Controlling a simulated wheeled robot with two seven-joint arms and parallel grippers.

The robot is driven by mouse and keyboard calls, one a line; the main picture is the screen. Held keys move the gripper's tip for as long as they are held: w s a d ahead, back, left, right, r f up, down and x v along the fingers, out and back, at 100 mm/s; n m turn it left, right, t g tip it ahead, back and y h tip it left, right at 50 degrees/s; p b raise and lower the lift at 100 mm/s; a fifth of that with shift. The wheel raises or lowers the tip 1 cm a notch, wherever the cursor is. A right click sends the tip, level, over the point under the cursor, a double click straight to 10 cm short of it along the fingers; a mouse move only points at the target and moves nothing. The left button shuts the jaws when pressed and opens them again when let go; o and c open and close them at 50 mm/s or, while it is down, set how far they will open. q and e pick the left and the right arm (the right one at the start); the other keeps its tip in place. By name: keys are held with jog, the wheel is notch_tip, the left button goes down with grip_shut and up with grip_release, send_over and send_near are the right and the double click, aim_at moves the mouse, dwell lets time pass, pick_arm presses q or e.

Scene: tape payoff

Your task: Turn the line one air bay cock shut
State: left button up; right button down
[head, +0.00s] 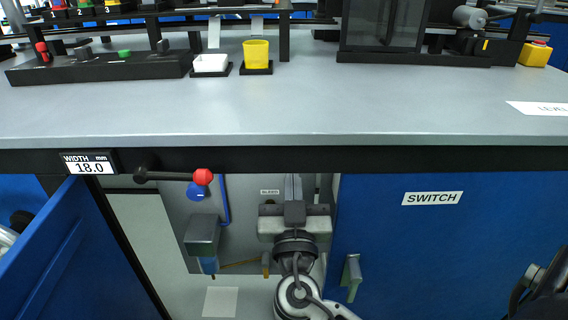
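The air bay is the open compartment under the bench, with a grey back panel (178,215). In it are a blue round part (198,190), a blue tube (224,200), a grey box with a blue lower part (203,236) and a thin brass-coloured pipe (240,264). My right gripper (294,190) reaches into the bay, right of these parts, seen from behind. Its body and wrist hide its fingertips and whatever is in front of them. I cannot make out the line one cock or any contact with it.
An open blue door (75,255) stands on the left, and a shut blue door marked SWITCH (432,198) is right of my arm. A red-knobbed lever (203,177) sticks out below the bench edge (330,158). The bench top's (300,110) front is mostly clear.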

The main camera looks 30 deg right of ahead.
jog(key=p+x, duration=0.1)
jog(key=x, duration=0.6)
jog(key=shift+w+d+r, duration=0.15)
jog(key=shift+w+d, duration=0.05)
jog(key=shift+w, duration=0.05)
